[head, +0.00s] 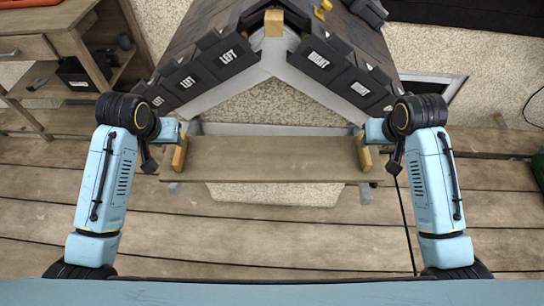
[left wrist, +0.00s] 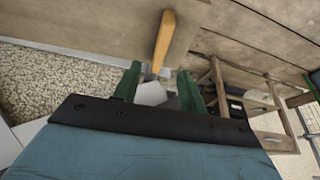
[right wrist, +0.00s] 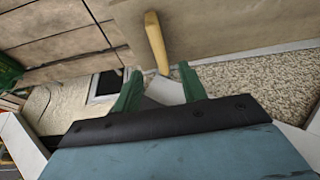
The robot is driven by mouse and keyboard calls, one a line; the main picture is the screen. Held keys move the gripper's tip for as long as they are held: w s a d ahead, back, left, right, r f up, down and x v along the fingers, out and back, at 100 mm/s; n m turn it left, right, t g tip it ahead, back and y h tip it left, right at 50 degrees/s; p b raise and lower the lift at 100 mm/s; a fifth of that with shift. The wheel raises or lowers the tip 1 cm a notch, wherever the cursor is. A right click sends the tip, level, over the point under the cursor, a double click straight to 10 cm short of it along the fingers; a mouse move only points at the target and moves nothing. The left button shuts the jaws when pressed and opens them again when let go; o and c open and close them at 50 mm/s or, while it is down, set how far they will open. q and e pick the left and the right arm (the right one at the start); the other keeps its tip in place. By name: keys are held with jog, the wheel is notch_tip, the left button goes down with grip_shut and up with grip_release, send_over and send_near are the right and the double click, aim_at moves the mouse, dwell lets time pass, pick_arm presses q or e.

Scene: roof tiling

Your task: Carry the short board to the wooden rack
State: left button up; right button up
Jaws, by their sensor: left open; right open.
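The short board (head: 272,158) lies level in front of the gable, with a yellow handle at its left end (head: 180,153) and another at its right end (head: 364,154). My left gripper (head: 178,138) is open at the left handle; in the left wrist view that handle (left wrist: 163,40) reaches toward the gap between the green fingers. My right gripper (head: 366,138) is open at the right handle, which shows likewise in the right wrist view (right wrist: 156,42). Neither gripper is closed on a handle. A wooden shelved stand (head: 70,50), possibly the wooden rack, is at the upper left.
The dark-tiled roof (head: 330,65) with LEFT and RIGHT tiles rises just behind the board. A drill-like tool and a dark case (head: 76,74) sit on the stand. Plank flooring (head: 270,240) is clear in front. A dark cable runs down right of the board.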

aim_at(178, 148)
pick_arm(q)
jog(key=x, duration=0.8)
jog(key=shift+w+f, duration=0.15)
jog(key=shift+f, duration=0.15)
pick_arm(e)
jog(key=x, duration=0.8)
jog(key=shift+w+f, duration=0.15)
jog(key=shift+f, duration=0.1)
pick_arm(q)
grip_shut()
pick_arm(e)
grip_shut()
pick_arm(q)
jog(key=shift+r, duration=0.1)
